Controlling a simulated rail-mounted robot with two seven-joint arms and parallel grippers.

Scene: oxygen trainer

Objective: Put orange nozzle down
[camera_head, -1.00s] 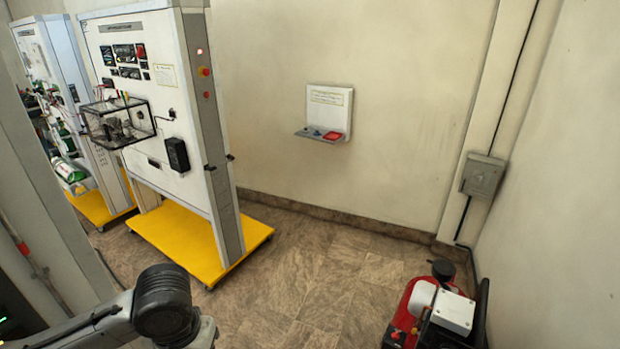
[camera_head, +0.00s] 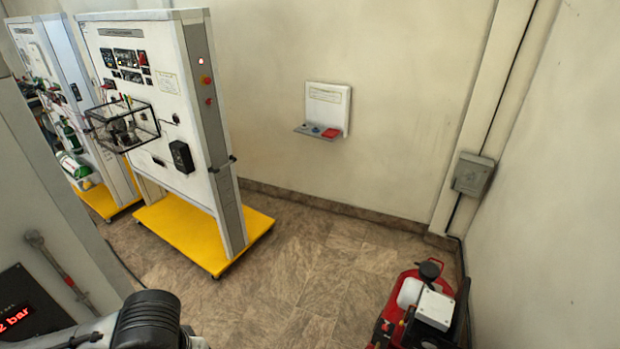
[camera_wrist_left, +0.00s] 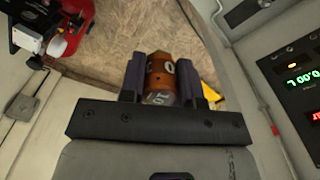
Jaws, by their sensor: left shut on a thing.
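The orange nozzle (camera_wrist_left: 160,72) shows in the left wrist view, an orange-brown piece with pale markings and a greyish, clear-looking lower end. My left gripper (camera_wrist_left: 160,75) is shut on it, with one dark finger on each side. Its far end points away from the wrist, over the floor. In the head view part of my left arm shows at the bottom left, but the gripper and the nozzle are out of sight. A small wall shelf (camera_head: 318,133) with a blue item and a red item (camera_head: 332,133) is on the back wall. My right gripper is in neither view.
A white panel stand on a yellow base (camera_head: 190,235) is at the left. A red machine (camera_head: 412,305) stands at the bottom right. A grey panel with a red display (camera_head: 18,318) is close at the lower left. The floor between is clear.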

